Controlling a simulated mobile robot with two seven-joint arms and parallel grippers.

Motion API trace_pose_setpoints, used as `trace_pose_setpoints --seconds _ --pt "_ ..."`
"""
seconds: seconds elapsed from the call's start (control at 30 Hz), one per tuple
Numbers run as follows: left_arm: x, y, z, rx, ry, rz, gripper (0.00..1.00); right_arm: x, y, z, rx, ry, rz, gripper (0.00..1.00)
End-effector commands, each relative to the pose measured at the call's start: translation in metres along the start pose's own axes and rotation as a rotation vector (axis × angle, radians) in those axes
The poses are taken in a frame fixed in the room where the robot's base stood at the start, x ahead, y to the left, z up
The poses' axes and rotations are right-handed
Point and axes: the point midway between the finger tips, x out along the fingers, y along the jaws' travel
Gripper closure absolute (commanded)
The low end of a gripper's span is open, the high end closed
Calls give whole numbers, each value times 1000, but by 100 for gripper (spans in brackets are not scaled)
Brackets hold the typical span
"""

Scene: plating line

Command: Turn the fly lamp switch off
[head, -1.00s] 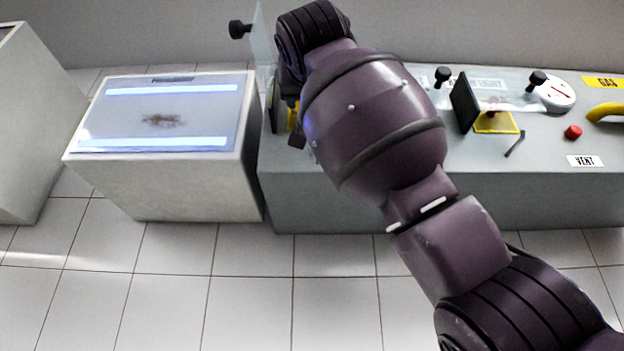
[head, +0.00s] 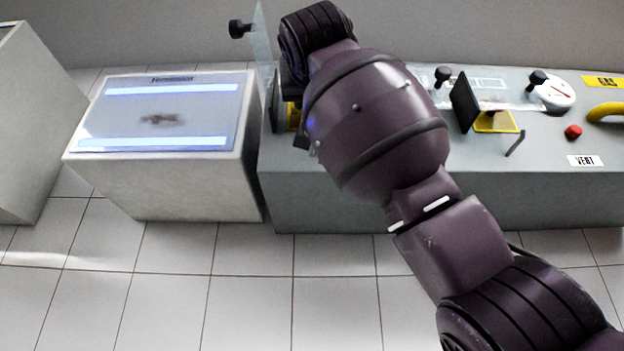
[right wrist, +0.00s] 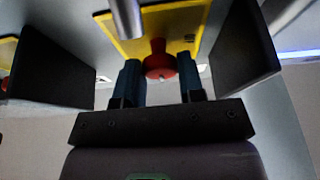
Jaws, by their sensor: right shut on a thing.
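The fly lamp (head: 188,116) is a sloped panel at the left of the head view, with two bright bluish tubes lit and a dark smudge between them. In the right wrist view, a red switch piece (right wrist: 158,62) stands in front of a yellow plate (right wrist: 190,22). My right gripper (right wrist: 160,78) has its two blue fingers on either side of the red piece and is shut on it. In the head view my right arm hides the gripper and most of that switch. My left gripper is out of view.
Dark guard plates (right wrist: 48,68) (right wrist: 232,52) flank the fingers. A metal rod (right wrist: 127,18) is close by. On the grey bench (head: 400,208) are a clear shield (head: 263,45), a second yellow plate (head: 497,123), a red button (head: 573,132), a gauge (head: 556,92) and a yellow handle (head: 606,111).

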Motion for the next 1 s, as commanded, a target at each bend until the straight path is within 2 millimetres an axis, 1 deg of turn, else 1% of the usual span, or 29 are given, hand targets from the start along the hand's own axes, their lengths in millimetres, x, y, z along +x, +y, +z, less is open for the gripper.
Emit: trace_pose_setpoints --seconds 0.27,0.77,1.0 --pt "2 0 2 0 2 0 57 -1 2 0 -167 2 -70 88" --pt "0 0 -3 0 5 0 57 1 5 -3 -605 2 -249 88" --pt "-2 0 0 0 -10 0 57 1 6 -5 -816 3 -336 88"
